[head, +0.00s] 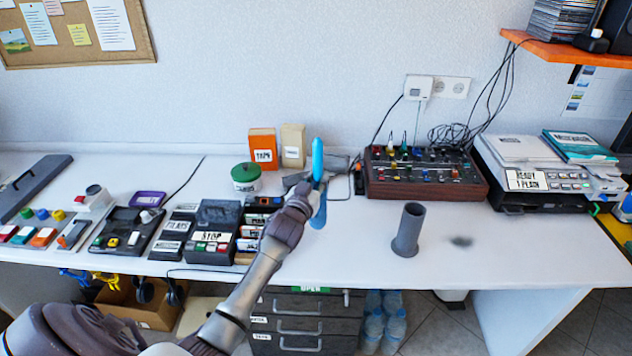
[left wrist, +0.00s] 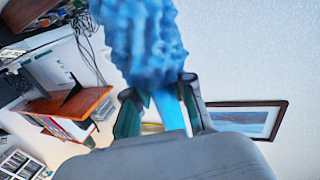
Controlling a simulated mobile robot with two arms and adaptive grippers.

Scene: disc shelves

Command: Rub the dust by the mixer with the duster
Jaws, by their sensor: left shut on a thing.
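The blue duster (head: 318,157) is held by my left gripper (head: 308,190) above the desk, left of the mixer. In the left wrist view its fluffy blue head (left wrist: 145,40) lies beyond the fingers, and its smooth handle (left wrist: 170,108) is between the two fingertips (left wrist: 162,105). The mixer (head: 425,190) is a dark box with a wooden front and coloured knobs, at the back of the desk. The dust (head: 461,241) is a small dark grey smudge on the white desktop, in front of the mixer's right part. The duster is apart from it. My right gripper is not in view.
A grey upright tube (head: 408,230) stands on the desk (head: 350,255) just left of the dust. A printer-like machine (head: 545,178) is to the right. A green-lidded jar (head: 246,178) and boxes stand left of my gripper. An orange shelf (head: 580,52) hangs upper right.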

